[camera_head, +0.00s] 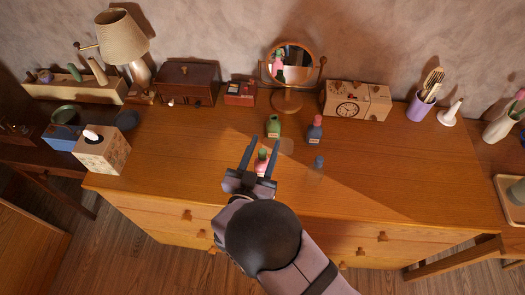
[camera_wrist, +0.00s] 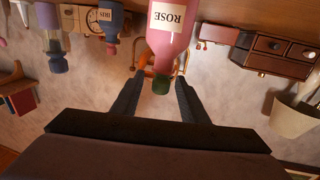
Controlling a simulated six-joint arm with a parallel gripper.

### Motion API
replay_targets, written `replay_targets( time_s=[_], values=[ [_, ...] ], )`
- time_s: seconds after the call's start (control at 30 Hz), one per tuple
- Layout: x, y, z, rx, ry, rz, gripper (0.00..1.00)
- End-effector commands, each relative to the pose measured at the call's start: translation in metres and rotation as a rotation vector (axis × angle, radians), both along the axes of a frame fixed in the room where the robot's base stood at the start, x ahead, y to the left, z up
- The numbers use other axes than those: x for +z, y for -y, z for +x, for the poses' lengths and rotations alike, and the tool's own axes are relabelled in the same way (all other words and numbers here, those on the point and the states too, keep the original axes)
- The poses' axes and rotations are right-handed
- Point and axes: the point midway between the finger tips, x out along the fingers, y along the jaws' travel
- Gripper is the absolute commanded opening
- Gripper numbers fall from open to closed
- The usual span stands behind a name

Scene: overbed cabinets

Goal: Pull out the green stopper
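A pink bottle labelled ROSE (camera_head: 262,168) stands on the wooden dresser top, and it hangs upside down in the wrist view (camera_wrist: 168,35). Its green stopper (camera_wrist: 161,85) sits in the bottle's neck and also shows in the head view (camera_head: 263,154). My gripper (camera_head: 264,143) is open and empty. In the wrist view its two dark fingers (camera_wrist: 158,92) lie on either side of the stopper, with a gap on each side. I cannot tell exactly how deep the stopper lies between them.
A green bottle (camera_head: 273,126) stands just beyond my fingers. A blue bottle (camera_head: 315,132) and a clear bottle with a blue stopper (camera_head: 318,164) stand to the right. A round mirror (camera_head: 290,65) stands behind. The right dresser top (camera_head: 420,165) is clear.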

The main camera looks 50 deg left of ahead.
Motion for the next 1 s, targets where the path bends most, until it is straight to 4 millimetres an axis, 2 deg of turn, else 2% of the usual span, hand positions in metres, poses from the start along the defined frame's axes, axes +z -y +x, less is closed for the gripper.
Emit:
replay_targets(
  time_s=[0.2,0.5,0.53,0.7,1.0],
  values=[
    [0.000,-0.013,0.020,-0.002,0.000,-0.001,0.40],
    [-0.001,-0.016,0.023,0.001,0.000,-0.001,0.40],
    [-0.001,-0.016,0.023,0.001,0.000,-0.001,0.38],
    [-0.001,-0.016,0.023,0.001,0.000,-0.001,0.00],
    [0.000,-0.016,0.023,0.000,0.000,0.000,0.00]
  ],
)
